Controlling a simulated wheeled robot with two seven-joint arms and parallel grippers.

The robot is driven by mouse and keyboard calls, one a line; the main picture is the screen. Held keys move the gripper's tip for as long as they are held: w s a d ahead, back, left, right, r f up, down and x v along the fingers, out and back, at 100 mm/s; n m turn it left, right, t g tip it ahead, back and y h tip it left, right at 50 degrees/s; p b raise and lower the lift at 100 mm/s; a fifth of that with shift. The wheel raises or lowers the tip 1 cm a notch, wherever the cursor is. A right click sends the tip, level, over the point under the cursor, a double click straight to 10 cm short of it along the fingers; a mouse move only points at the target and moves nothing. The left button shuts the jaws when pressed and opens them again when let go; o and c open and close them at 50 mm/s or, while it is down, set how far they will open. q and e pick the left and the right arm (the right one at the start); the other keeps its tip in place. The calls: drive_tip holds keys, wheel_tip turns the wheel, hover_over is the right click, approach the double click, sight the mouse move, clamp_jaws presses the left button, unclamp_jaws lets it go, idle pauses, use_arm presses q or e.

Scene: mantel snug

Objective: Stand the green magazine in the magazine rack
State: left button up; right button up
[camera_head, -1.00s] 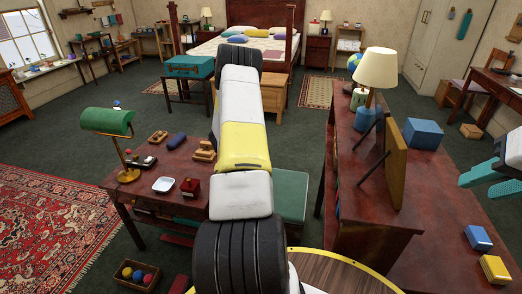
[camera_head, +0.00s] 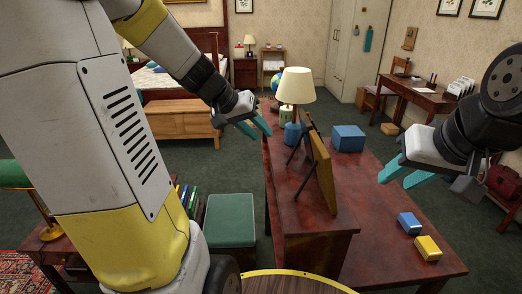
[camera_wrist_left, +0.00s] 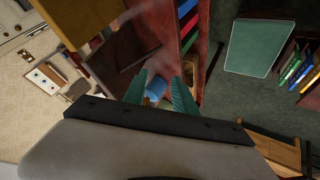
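Several thin coloured spines, blue, yellow and green, stand upright beside the green stool in the head view; a green one (camera_head: 193,205) is among them. The left wrist view shows these spines (camera_wrist_left: 293,72) at its right edge, in a dark holder. I cannot tell whether that holder is the magazine rack, or which green item is the magazine. My left gripper (camera_head: 255,125) is open and empty, above the floor left of the long red-brown cabinet; its teal fingers also show in the left wrist view (camera_wrist_left: 160,92). My right gripper (camera_head: 401,178) is open and empty above the cabinet's right side.
The red-brown cabinet (camera_head: 375,225) carries a lamp (camera_head: 295,85), a leaning frame (camera_head: 322,172) and blue and yellow boxes. In the left wrist view its open side holds red, blue and green spines (camera_wrist_left: 189,45). The green stool (camera_head: 230,220) stands left of it.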

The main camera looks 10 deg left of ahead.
use_arm(q)
drive_tip(key=s+d+r+y, duration=0.1)
drive_tip(key=s, duration=0.7)
drive_tip(key=s+d+r+y, duration=0.2)
drive_tip(key=s, duration=0.7)
drive_tip(key=shift+s, duration=0.25)
drive_tip(key=shift+s, duration=0.1)
